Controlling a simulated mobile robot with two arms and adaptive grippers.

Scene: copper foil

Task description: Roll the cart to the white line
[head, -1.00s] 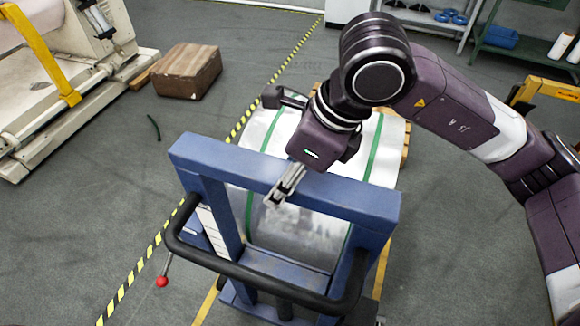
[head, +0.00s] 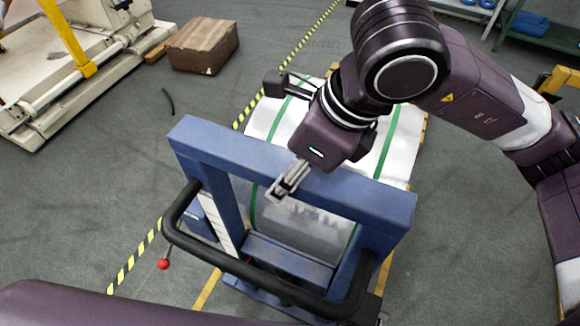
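The cart has a blue frame (head: 375,193) and a black bent push handle (head: 262,277). A silver roll with green straps (head: 303,222) lies behind and below the top bar; I cannot tell whether the cart carries it. My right gripper (head: 279,189) points down over the front of the top bar. Its two fingers are close together, and contact with the bar or a gap between them is unclear. A purple link of my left arm crosses the bottom left; the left gripper is out of view. I see no white line now.
A yellow-black striped line (head: 150,245) runs along the floor left of the cart. A brown box (head: 203,46) and a cream machine (head: 70,75) stand at upper left. A lever with a red knob (head: 163,264) sticks out left of the cart. Grey floor is open at left.

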